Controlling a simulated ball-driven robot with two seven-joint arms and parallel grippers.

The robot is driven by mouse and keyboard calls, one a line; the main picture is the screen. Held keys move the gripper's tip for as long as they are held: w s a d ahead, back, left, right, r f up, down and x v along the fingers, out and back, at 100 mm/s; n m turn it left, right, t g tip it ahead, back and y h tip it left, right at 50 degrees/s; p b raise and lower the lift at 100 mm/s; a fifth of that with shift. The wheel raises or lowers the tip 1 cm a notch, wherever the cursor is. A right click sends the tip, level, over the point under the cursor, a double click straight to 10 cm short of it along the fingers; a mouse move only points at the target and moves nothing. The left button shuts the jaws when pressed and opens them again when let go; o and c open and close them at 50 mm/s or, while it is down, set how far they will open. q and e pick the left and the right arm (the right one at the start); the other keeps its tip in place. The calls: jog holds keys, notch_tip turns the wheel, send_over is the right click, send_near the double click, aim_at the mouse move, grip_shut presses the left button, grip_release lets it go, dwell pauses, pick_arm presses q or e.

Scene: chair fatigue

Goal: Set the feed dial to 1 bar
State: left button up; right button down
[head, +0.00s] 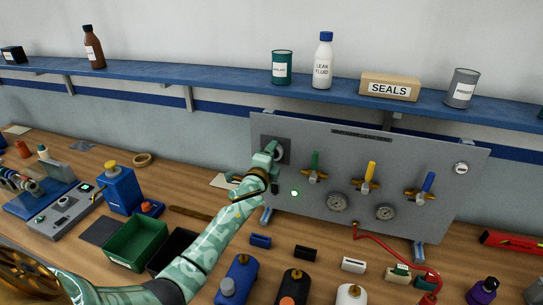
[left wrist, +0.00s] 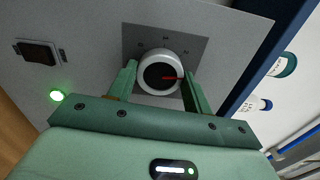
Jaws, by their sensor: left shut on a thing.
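The feed dial (head: 279,151) is a round knob on a dark square plate at the upper left of the grey panel. In the left wrist view the dial (left wrist: 160,72) has a white rim, a dark face and a red pointer turned to the picture's right. My right gripper is not in view.
The panel (head: 315,222) also carries green, yellow and blue valve handles, gauges and a lit green lamp (head: 294,193). A dark switch (left wrist: 38,52) is near the dial. Bottles and a green bin (head: 135,240) crowd the bench below. A blue shelf (head: 225,80) runs above.

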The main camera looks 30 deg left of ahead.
pick_arm(q)
jog(key=shift+n+p, duration=2.8)
jog(key=shift+n, duration=5.2)
jog(key=shift+f, duration=0.1)
jog(key=o, duration=1)
jog(key=v, duration=1.6)
jog(key=shift+s, duration=0.2)
